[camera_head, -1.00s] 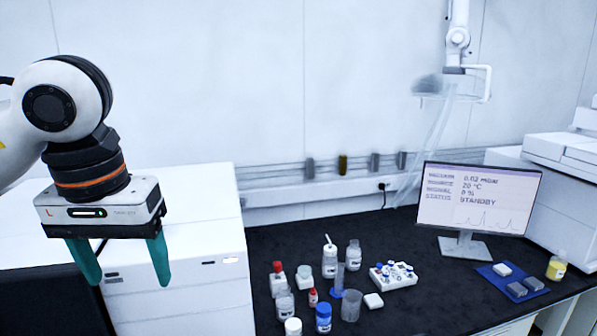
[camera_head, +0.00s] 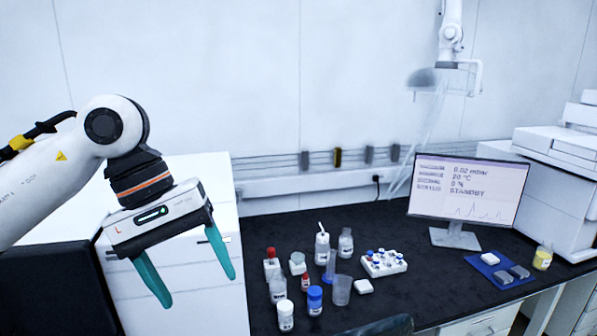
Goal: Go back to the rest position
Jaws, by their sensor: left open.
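My left gripper (camera_head: 196,289) is in the camera_head view at the left, in front of the white cabinet-like instrument. Its two green fingers are spread apart and point down, with nothing between them. The gripper is tilted, and the bottles on the bench are to its right, apart from it. My right gripper does not show in this view.
The black bench (camera_head: 430,290) holds several bottles, including a blue-capped bottle (camera_head: 315,300), a white vial rack (camera_head: 384,263) and a monitor (camera_head: 468,192). A blue mat (camera_head: 493,277) lies at the right. A white instrument (camera_head: 225,215) stands at the left.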

